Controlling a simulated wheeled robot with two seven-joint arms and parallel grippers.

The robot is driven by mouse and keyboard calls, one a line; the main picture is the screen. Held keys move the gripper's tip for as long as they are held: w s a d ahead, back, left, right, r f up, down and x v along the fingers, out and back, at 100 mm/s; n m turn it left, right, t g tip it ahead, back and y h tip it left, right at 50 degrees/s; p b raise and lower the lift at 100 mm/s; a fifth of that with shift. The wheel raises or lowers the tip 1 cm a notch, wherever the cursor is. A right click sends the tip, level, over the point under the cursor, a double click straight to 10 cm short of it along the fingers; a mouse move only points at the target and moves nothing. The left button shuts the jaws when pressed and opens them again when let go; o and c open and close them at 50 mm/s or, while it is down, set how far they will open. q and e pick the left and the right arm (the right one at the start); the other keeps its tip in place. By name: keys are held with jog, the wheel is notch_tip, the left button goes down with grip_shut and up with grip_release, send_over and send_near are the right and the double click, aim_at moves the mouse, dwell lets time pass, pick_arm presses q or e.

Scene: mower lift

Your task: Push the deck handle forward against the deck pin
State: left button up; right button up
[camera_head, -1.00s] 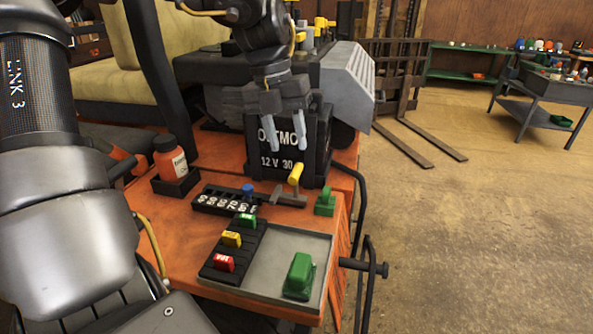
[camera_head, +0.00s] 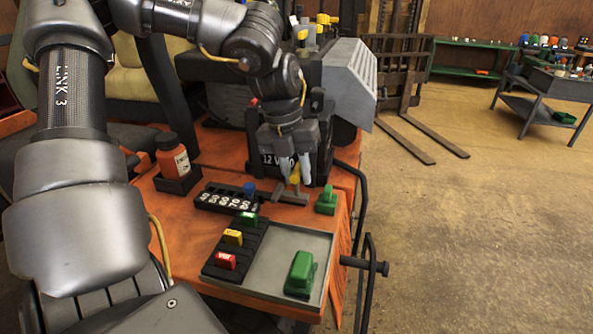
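The deck handle, which I take to be the yellow-topped lever (camera_head: 295,174), stands on a grey slotted plate (camera_head: 290,198) on the orange deck. My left gripper (camera_head: 293,183) comes down from above with its two pale fingers apart. The yellow top shows between the fingers, partly covered by them; I cannot tell whether they touch it. I cannot make out the deck pin. My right gripper is not in view.
A blue-knobbed lever (camera_head: 249,189) stands left of the handle. A black battery box (camera_head: 268,160) is behind it. A small green block (camera_head: 326,201) is to the right. In front is a grey tray (camera_head: 270,277) with a larger green block (camera_head: 300,274). An orange bottle (camera_head: 173,158) stands left.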

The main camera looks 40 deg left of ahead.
aim_at(281, 185)
pick_arm(q)
grip_shut()
jog(key=a, duration=0.1)
jog(key=s+a, duration=0.2)
jog(key=a, duration=0.1)
jog(key=shift+d, duration=0.15)
grip_release()
jog(key=o, duration=0.4)
notch_tip(281, 185, up, 11)
jog(key=s+a, duration=0.1)
jog(key=a, duration=0.1)
jog(key=shift+f+b, duration=0.2)
jog(key=shift+b, duration=0.1)
